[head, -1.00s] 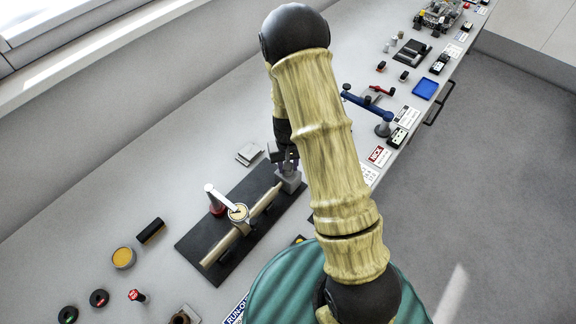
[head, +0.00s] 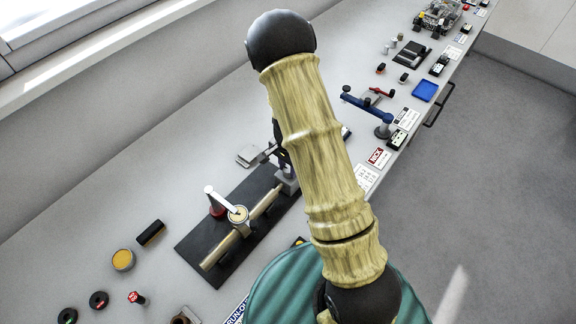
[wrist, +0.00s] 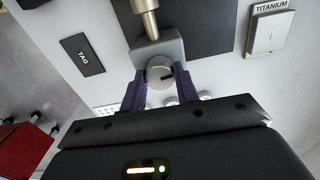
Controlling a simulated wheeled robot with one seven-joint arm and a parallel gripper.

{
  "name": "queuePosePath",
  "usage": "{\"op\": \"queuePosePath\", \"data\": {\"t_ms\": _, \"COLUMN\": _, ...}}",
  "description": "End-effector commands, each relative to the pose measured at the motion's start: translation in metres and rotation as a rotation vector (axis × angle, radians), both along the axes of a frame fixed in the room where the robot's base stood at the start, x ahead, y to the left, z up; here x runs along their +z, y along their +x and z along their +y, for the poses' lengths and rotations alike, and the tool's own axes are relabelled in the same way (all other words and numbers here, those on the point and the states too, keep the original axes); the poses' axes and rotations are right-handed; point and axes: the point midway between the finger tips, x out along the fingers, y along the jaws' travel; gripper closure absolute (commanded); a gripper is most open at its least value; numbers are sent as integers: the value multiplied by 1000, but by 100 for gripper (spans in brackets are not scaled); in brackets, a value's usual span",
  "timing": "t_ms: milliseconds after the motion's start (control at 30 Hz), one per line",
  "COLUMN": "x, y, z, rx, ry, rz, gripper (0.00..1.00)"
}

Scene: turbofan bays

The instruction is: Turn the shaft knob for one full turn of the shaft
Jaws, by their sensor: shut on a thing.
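The shaft knob (wrist: 160,75) is a pale grey disc with a dark line on its face, on the end of a grey block (wrist: 152,50). In the wrist view my gripper (wrist: 161,84) has its two purple fingers at the knob's left and right sides, shut on it. The brass shaft (head: 262,203) lies along a black base plate (head: 190,247) in the head view. A dial gauge (head: 238,214) on a white arm with a red foot sits over the shaft. My arm hides the knob in the head view.
A TITANIUM block (wrist: 268,28) and a black TAG plate (wrist: 82,54) lie beside the fixture. A blue-armed stand (head: 384,125) and a blue tray (head: 425,90) are farther along the bench. A yellow-topped tin (head: 123,259) lies left.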

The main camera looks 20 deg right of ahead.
Motion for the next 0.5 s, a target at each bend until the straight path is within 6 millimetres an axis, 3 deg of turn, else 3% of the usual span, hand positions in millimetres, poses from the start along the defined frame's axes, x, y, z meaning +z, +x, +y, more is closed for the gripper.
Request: {"op": "queuePosePath", "data": {"t_ms": 500, "x": 1, "y": 2, "z": -1, "rx": -155, "ry": -2, "rz": -6, "gripper": 92}}
